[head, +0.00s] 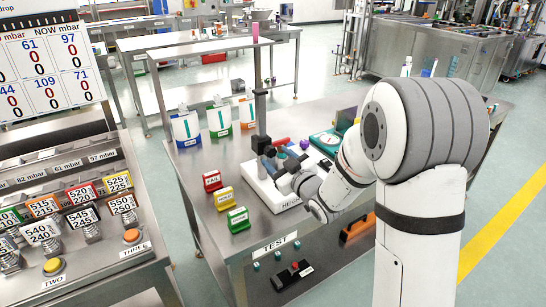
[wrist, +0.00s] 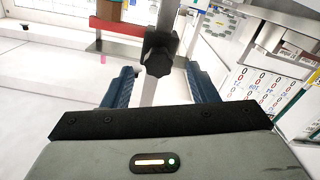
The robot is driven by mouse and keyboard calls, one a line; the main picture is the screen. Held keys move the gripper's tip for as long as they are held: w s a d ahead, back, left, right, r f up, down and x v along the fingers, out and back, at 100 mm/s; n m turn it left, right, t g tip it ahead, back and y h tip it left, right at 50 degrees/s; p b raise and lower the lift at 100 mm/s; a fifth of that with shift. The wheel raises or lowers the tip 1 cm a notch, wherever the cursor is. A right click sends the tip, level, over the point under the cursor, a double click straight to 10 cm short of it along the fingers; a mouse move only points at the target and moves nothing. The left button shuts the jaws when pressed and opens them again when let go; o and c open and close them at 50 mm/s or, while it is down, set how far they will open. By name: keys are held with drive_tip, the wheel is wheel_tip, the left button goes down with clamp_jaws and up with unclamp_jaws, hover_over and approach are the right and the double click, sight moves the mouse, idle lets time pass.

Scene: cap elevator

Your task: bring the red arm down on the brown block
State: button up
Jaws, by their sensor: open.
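A black clamp with a knob (wrist: 158,57) sits on the post. My gripper (wrist: 161,75) is open, its two blue fingers apart on either side of the post and knob, holding nothing. My gripper (head: 283,182) is beside the stand in the head view.
The stand's white base (head: 268,193) rests on the steel table (head: 185,160). Red (head: 212,181), yellow (head: 224,198) and green (head: 238,219) labelled blocks stand left of it. A teal device (head: 327,139) and purple item (head: 304,144) lie behind my wrist.

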drive_tip(key=v, duration=0.5)
idle(0.8)
drive_tip(key=s+d+r+m+g+h+p, duration=0.25)
drive_tip(key=s+d+m+g+h, duration=0.35)
drive_tip(key=d+h, duration=0.45)
drive_tip(key=s+d+r+m+g+p, duration=0.1)
drive_tip(key=s+m+g, duration=0.1)
drive_tip(key=s, duration=0.8)
drive_tip(key=s+d+r+m+g+p, duration=0.1)
drive_tip(key=s+g, duration=0.3)
drive_tip(key=s, duration=0.7)
drive_tip(key=shift+s+d+m+p, duration=0.15)
drive_tip(key=shift+d+m+p, duration=0.3)
drive_tip(key=shift+m, duration=0.25)
